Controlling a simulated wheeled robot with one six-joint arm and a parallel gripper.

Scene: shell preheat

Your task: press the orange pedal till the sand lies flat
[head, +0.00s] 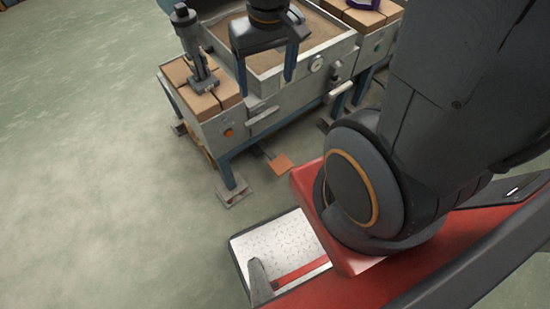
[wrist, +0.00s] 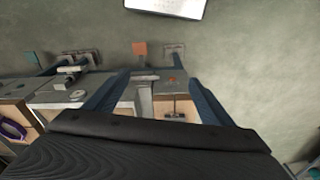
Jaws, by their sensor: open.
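The orange pedal (head: 281,165) sits low near the floor, at the front of the metal bench. It also shows in the wrist view (wrist: 139,48), beyond my fingertips. The sand (head: 318,27) lies in an open metal box (head: 272,84) on the bench; my gripper hides part of it, and I cannot tell how flat it is. My gripper (head: 266,88) points down over the front of this box, its two blue fingers apart with nothing between them. It is well above the pedal and apart from it. The fingers also show in the wrist view (wrist: 157,78).
A grey handled tool (head: 196,50) stands on tan blocks (head: 178,72) at the bench's left. The bench front carries a gauge (head: 317,64), an orange button (head: 229,132) and handles. A bench foot (head: 233,192) stands left of the pedal. Floor at left is clear.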

